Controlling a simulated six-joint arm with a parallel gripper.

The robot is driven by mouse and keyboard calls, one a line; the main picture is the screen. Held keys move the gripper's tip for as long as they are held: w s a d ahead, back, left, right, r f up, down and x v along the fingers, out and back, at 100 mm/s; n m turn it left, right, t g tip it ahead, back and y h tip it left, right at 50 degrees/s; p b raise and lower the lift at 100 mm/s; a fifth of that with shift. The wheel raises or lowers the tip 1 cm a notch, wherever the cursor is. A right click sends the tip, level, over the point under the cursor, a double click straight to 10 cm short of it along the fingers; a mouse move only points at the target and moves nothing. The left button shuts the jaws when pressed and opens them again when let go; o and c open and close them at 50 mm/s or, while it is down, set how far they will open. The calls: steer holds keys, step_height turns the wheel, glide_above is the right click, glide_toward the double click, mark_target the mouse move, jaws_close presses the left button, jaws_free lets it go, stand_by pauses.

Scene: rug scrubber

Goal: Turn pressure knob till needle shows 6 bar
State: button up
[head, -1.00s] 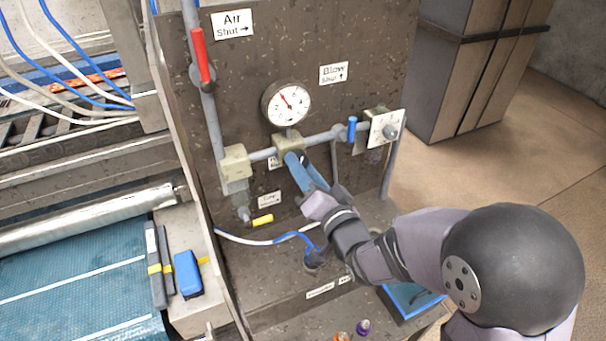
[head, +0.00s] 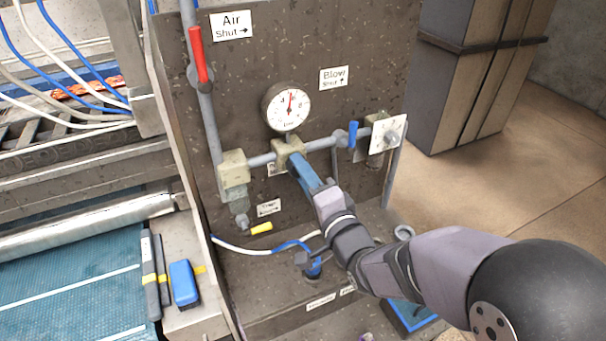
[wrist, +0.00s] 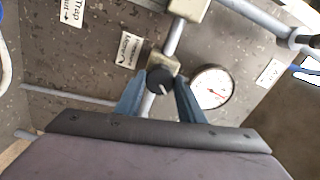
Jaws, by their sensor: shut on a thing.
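The round pressure gauge (head: 288,106) has a white face and a red needle, which points almost straight up, slightly right; the numbers are too small to read surely. It also shows in the wrist view (wrist: 212,88). Below the gauge is the beige regulator body (head: 287,150) on the grey pipe. The black pressure knob (wrist: 160,76) with a pale mark sits between my blue fingers in the wrist view; in the head view they hide it. My gripper (head: 302,172) is shut on the knob; it also shows in the wrist view (wrist: 158,88).
A red lever (head: 199,55) is on the upright pipe at left, a blue lever (head: 352,134) right of the regulator. A yellow handle (head: 261,228) is low on the panel. A blue and white hose (head: 290,244) runs beneath my gripper.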

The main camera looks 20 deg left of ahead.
steer(key=o, duration=1)
steer(key=shift+o, duration=0.2)
steer(key=b+v, duration=0.7)
steer(key=shift+b, duration=0.35)
steer(key=shift+s+d, duration=0.15)
